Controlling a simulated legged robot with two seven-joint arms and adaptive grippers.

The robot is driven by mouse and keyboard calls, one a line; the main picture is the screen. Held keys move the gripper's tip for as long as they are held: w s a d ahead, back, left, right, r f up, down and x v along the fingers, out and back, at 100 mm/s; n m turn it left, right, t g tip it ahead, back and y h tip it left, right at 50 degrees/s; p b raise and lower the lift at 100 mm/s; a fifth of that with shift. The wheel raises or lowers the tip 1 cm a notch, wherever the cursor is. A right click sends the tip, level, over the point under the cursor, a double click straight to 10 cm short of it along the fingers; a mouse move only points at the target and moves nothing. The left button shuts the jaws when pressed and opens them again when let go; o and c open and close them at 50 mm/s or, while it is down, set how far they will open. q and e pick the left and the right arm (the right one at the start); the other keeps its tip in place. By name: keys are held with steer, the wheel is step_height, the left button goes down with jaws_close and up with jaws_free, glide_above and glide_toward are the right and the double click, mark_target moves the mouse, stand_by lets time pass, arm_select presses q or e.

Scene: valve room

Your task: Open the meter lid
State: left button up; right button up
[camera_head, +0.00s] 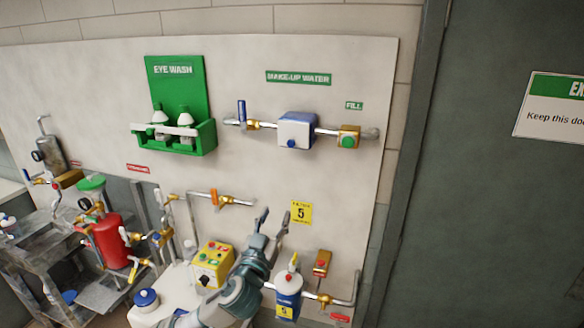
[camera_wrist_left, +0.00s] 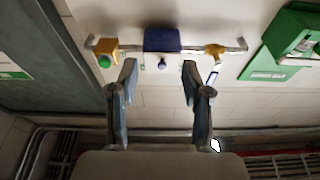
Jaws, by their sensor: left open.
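The meter (camera_head: 297,130) is a box with a blue top and side, a pale front and a small blue knob low on it. It sits in the pipe under the MAKE-UP WATER sign, and its lid looks closed. In the left wrist view the meter (camera_wrist_left: 162,39) appears upside down as a dark blue block, beyond the gap between my fingers. My left gripper (camera_head: 275,214) is open and empty, below the meter and apart from it. Its two fingers also show in the left wrist view (camera_wrist_left: 159,70). My right gripper is not in view.
A blue-handled valve (camera_head: 241,111) is left of the meter and a brass block with a green button (camera_head: 348,137) is right of it. The green eye wash station (camera_head: 181,105) is further left. A yellow control box (camera_head: 212,265) and blue canister (camera_head: 288,292) flank my arm. A dark door (camera_head: 480,200) stands right.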

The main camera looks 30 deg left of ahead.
arm_select(q)
steer(key=t, duration=0.2)
glide_toward(290, 145)
steer(key=shift+n+y, duration=0.3)
steer(key=shift+y, duration=0.1)
steer(key=p+x, duration=0.5)
steer(key=x, duration=0.3)
steer(key=shift+w+a+r, duration=0.1)
steer(key=shift+w, duration=0.3)
steer(key=shift+w+d+r, duration=0.2)
steer(key=shift+w+d, duration=0.15)
steer(key=shift+a+f, duration=0.1)
steer(key=shift+a, duration=0.3)
jaws_close()
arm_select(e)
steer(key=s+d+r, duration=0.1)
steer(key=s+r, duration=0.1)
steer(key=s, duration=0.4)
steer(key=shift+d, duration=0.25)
arm_select(q)
steer(key=shift+d, duration=0.1)
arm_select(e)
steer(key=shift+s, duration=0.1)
